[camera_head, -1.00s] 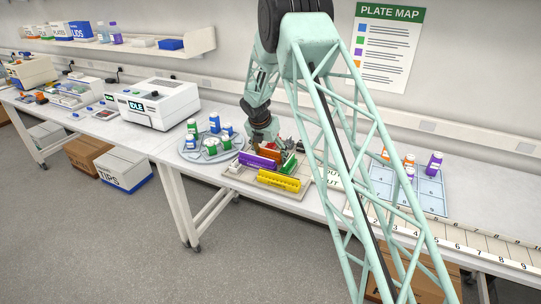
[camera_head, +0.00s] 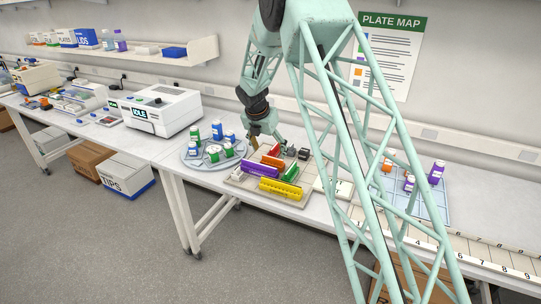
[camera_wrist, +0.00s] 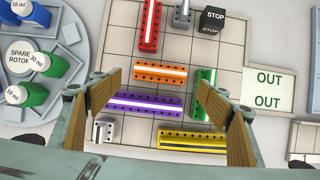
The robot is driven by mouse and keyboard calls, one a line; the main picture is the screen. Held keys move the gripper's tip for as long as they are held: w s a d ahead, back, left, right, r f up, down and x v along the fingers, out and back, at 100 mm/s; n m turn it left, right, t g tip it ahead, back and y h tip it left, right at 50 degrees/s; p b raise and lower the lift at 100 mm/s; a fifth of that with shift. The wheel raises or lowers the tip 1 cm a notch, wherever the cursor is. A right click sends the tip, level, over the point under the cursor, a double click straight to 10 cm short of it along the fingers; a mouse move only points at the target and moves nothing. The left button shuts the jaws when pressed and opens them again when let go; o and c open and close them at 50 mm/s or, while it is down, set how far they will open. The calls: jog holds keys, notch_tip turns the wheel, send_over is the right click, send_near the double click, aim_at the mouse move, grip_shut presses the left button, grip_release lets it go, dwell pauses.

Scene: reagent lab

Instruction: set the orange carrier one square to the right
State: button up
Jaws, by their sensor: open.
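The orange carrier (camera_wrist: 163,74) lies crosswise on the gridded board, just behind the purple carrier (camera_wrist: 147,104). Its right end is close to the upright-running green carrier (camera_wrist: 205,95), with a narrow gap between. The orange carrier also shows in the head view (camera_head: 272,163). My gripper (camera_wrist: 168,76) is open and empty in the wrist view, one finger off each end of the orange carrier. How high the fingertips are above it I cannot tell. In the head view my gripper (camera_head: 270,142) is over the back of the board.
The board (camera_wrist: 233,48) also holds a red carrier (camera_wrist: 150,25), a yellow carrier (camera_wrist: 193,142), two grey pieces and a black STOP block (camera_wrist: 212,20). An OUT plate (camera_wrist: 268,90) is at its right. A round bottle rack (camera_wrist: 78,85) stands at its left.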

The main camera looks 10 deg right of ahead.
jog(key=shift+v, duration=1.45)
